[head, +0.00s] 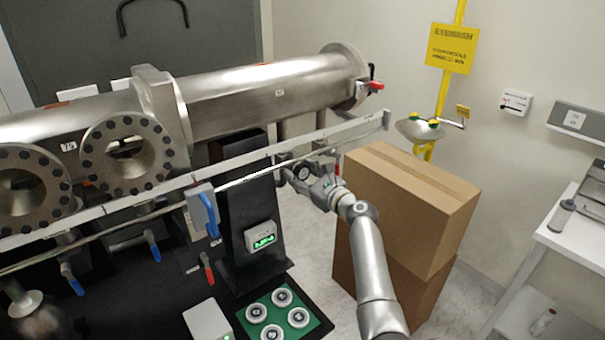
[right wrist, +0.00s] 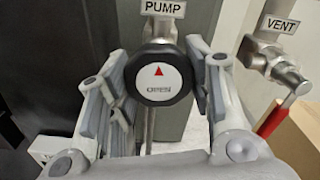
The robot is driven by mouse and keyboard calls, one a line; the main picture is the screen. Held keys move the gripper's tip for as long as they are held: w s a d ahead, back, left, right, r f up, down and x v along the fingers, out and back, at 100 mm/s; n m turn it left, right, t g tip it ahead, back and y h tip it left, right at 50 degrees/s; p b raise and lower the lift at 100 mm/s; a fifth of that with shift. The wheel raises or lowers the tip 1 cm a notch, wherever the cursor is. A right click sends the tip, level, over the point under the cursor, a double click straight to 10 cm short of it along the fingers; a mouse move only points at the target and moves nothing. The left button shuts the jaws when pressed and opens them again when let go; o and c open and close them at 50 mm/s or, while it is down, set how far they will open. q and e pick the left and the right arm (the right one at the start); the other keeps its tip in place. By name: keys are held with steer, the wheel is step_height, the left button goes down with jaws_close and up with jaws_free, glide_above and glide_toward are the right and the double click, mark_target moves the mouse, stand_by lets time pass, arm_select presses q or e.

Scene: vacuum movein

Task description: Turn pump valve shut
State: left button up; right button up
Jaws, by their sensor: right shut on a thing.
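The pump valve is a round black knob (right wrist: 138,84) under a label reading PUMP (right wrist: 161,7). Its white face carries a red arrow pointing up and small text that looks like OPEN. In the right wrist view, my right gripper (right wrist: 160,88) has a finger on each side of the knob and is shut on it. In the head view, my right gripper (head: 306,178) is at the valve, below the right end of a long metal rail; the fingers hide part of the knob. My left gripper is not in view.
A vent valve with a red handle (right wrist: 277,116) sits right of the knob. Stacked cardboard boxes (head: 410,205) stand close to my right arm. A large steel chamber (head: 265,92) and the rail (head: 170,184) lie left and above. A white table (head: 575,240) is at the right.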

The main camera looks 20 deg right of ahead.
steer(key=shift+f+m, duration=0.15)
steer(key=shift+m, duration=0.35)
steer(key=shift+a, duration=0.1)
steer(key=o, duration=1)
steer(key=v, duration=1.2)
